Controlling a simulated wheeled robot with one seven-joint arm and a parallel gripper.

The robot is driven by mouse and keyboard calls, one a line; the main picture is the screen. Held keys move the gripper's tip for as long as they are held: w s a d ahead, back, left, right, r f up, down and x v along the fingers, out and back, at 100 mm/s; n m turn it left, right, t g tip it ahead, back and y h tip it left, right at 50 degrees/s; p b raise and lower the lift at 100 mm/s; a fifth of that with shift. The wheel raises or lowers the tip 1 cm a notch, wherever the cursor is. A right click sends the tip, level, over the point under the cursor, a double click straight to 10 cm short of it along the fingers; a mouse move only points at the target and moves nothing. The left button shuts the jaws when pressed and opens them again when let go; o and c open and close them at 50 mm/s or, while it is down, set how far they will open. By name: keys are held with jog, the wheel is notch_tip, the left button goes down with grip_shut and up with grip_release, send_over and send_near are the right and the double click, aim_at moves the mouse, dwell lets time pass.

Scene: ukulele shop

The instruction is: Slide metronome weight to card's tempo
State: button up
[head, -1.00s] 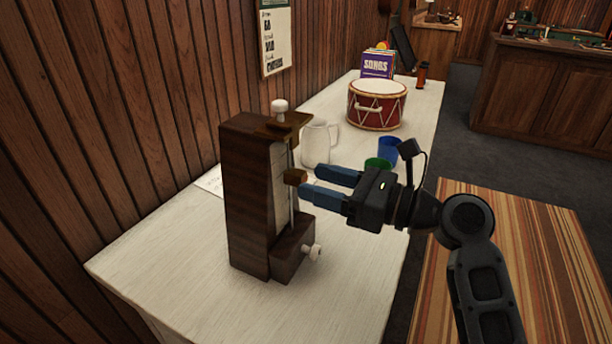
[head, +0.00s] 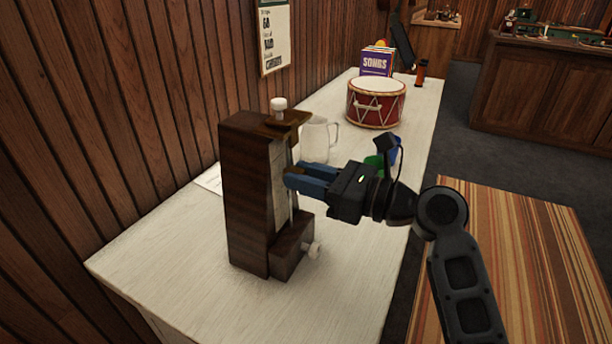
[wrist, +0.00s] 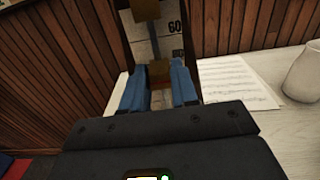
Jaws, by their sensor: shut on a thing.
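The dark wooden metronome (head: 245,200) stands upright on the white table, with a thin rod along its pale scale and a white knob on top. My gripper (head: 292,178) has its blue fingers at the rod, about midway up the scale. It is shut on the brown sliding weight (wrist: 159,72), which shows between the fingers in the wrist view. The scale (wrist: 172,45) shows "60" above the weight; other numbers are too small or hidden.
A white mug (head: 316,140), a green cup (head: 374,162) and a blue cup partly behind my arm stand on the table (head: 180,250). A red drum (head: 376,104) and a songs box (head: 376,63) are farther back. A poster (head: 273,38) hangs on the wall.

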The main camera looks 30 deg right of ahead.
aim_at(289, 156)
grip_shut()
notch_tip(289, 156, up, 3)
jog(key=p, duration=0.5)
jog(key=shift+r, duration=0.2)
jog(key=shift+f, duration=0.1)
jog(key=o, duration=0.8)
grip_release()
jog(key=shift+a, duration=0.1)
